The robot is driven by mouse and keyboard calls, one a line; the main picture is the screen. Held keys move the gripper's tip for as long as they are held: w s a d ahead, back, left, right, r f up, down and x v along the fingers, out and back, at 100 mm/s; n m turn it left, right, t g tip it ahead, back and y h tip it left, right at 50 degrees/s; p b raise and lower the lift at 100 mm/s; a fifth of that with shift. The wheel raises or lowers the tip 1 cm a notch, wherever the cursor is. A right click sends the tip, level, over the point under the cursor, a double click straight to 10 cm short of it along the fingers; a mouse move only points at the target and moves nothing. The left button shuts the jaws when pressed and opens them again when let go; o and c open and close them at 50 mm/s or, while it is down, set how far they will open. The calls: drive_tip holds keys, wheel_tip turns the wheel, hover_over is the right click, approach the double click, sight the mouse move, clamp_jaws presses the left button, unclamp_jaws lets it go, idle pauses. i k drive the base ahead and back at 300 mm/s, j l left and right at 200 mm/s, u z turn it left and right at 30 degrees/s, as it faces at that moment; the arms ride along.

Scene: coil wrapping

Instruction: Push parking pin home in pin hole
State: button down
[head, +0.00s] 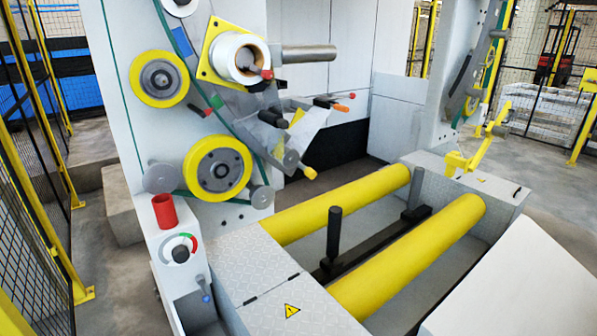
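I cannot tell for certain which part is the parking pin, and I cannot make out its pin hole. Small coloured ends show on the grey machine in the head view: a red one (266,74) by the white roll, a red one (196,110) on a dark stub at the green belt, an orange one (342,108) on a dark bar, and a yellow one (310,173) below it. A blue-tipped lever (206,297) sticks out low on the left cabinet. My gripper is not in view.
A red cup (165,210) stands on the left cabinet above a dial with a black knob (180,254). Two yellow rollers (400,262) cross the bed, with a dark upright post (334,231) between them. A pale panel (525,285) fills the lower right. Mesh fencing stands at the left.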

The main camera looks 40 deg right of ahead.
sight(308, 173)
drive_tip(key=i+l, duration=0.85)
drive_tip(key=l, duration=0.3)
